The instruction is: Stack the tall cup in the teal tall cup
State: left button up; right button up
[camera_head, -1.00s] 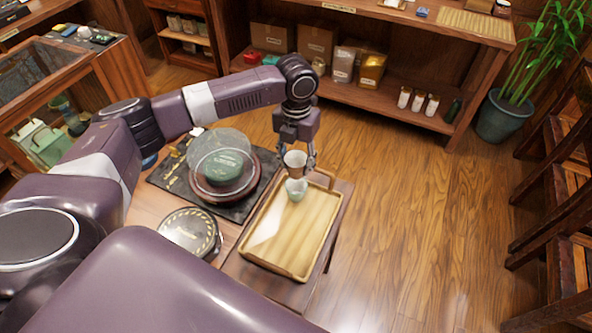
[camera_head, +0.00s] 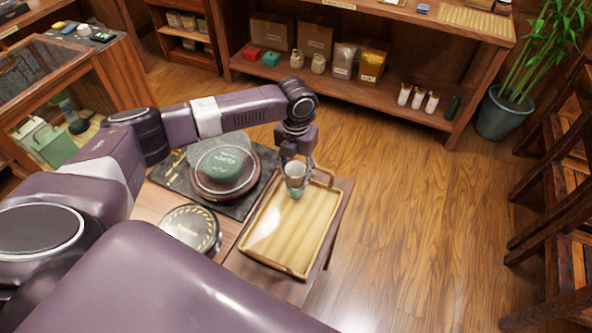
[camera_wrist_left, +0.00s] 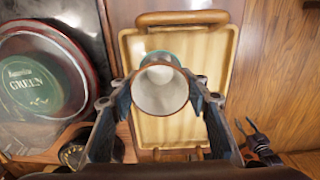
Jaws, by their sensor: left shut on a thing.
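My left gripper (camera_head: 296,174) is shut on the tall cup (camera_head: 295,168), a pale upright cup with its mouth up. The teal tall cup (camera_head: 297,193) stands on the wooden tray (camera_head: 262,262) directly below it, mostly hidden. The two cups overlap in the head view; how deep the tall cup sits cannot be told. In the left wrist view the tall cup (camera_wrist_left: 160,90) is between my fingers, with a teal rim (camera_wrist_left: 158,57) showing past its far edge. My right gripper (camera_wrist_left: 258,142) shows small at the lower right there, its two prongs apart and empty.
A green tea cake (camera_head: 222,163) on a round brown stand is left of the tray, on a dark mat (camera_head: 172,178). A round black tin (camera_head: 190,229) lies nearer. The tray's near part is clear. Open floor lies to the right.

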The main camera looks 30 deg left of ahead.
pick_arm(q)
jog(key=o, duration=1.2)
jog(key=shift+o, duration=0.2)
jog(key=shift+r, duration=0.3)
notch_tip(320, 180, up, 13)
jog(key=b, duration=0.2)
jog(key=shift+f, duration=0.2)
jog(key=shift+f, duration=0.1)
